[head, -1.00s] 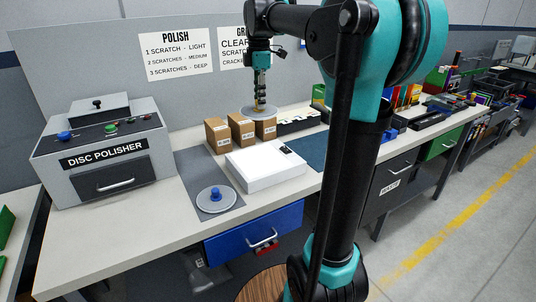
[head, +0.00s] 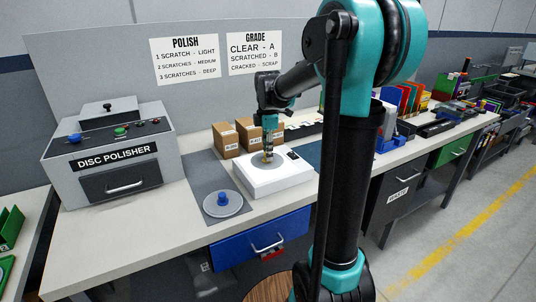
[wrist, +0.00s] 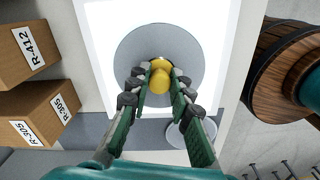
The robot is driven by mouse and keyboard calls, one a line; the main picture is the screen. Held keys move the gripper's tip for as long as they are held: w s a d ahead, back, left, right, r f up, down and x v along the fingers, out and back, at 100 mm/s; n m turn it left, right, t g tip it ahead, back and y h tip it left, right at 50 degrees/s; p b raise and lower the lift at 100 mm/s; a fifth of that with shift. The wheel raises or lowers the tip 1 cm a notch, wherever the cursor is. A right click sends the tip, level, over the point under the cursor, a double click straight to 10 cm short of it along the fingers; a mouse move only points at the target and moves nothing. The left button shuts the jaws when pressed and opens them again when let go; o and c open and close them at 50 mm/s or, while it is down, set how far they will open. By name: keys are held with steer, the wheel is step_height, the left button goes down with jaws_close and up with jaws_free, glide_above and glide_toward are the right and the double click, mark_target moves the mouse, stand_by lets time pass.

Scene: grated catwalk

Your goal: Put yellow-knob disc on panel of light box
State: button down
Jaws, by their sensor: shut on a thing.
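The yellow-knob disc is a grey round plate (wrist: 132,50) with a yellow knob (wrist: 160,78); it also shows in the head view (head: 257,164). My gripper (wrist: 160,82) has its fingers on either side of the knob and is shut on it. In the head view, my gripper (head: 268,155) points down over the light box. The light box (head: 262,184) is a white box with a bright panel (wrist: 105,20) on top. The disc lies flat over the panel, inside its edges. I cannot tell whether it touches the panel or hovers just above.
A blue-knob disc (head: 215,207) lies on a grey mat (head: 212,170) left of the light box. Cardboard boxes (head: 226,141) stand behind it. The disc polisher (head: 105,150) is at the left. A blue drawer (head: 240,245) sits under the front edge.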

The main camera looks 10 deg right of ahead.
steer(key=shift+f, duration=0.4)
steer(key=c, duration=1.4)
jaws_free()
steer(key=shift+f, duration=0.1)
steer(key=shift+o, duration=0.2)
step_height(320, 180, up, 12)
